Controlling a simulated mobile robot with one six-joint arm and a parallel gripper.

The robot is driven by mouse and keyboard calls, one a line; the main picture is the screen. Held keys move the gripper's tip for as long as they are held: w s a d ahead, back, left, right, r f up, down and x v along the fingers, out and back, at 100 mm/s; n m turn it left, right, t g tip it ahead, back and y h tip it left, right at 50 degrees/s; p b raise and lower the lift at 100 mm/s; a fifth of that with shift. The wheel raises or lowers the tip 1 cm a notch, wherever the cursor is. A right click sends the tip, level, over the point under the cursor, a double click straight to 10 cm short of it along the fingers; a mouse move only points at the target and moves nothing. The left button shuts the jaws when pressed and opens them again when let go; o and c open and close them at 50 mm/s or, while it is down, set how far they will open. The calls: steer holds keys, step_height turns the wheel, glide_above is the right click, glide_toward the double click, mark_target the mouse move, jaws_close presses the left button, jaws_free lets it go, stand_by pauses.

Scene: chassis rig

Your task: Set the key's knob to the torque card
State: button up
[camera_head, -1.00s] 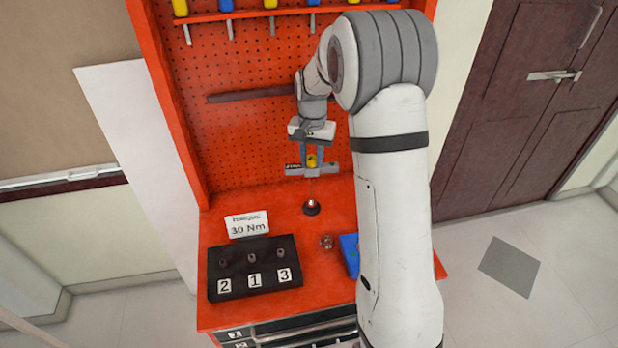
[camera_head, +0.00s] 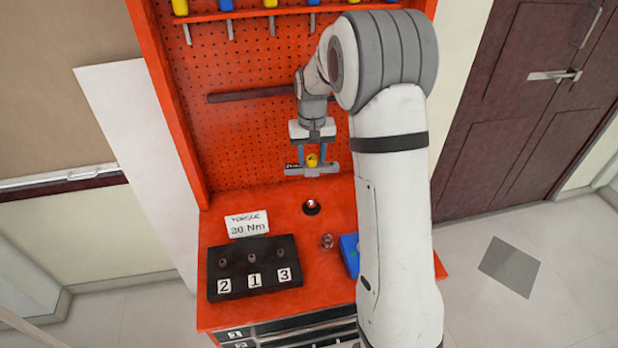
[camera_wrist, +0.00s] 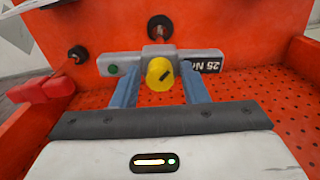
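The torque card (camera_head: 247,224) stands on the bench behind a black block and reads 30 Nm. The key is a grey bar (camera_head: 328,170) with a yellow knob (camera_head: 312,160) at its middle. In the wrist view the key's bar (camera_wrist: 200,54) shows a green dot at left and an upside-down label (camera_wrist: 203,66) reading 25 Nm. The yellow knob (camera_wrist: 159,73) there carries a dark slanted mark. My gripper (camera_head: 312,154) is open, its blue-grey fingers on both sides of the knob. Narrow gaps show between knob and fingers.
The black block (camera_head: 253,281) with slots 2, 1 and 3 stands front left. A round dark holder (camera_head: 311,208) sits below the key. A small metallic piece (camera_head: 327,241) and a blue item (camera_head: 349,254) lie to the right. The orange pegboard (camera_head: 255,130) rises behind.

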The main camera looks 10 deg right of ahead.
steer(key=n, duration=0.7)
steer(key=c, duration=0.6)
steer(key=m, duration=0.3)
steer(key=shift+m, duration=0.3)
steer(key=m, duration=0.4)
steer(key=o, duration=0.6)
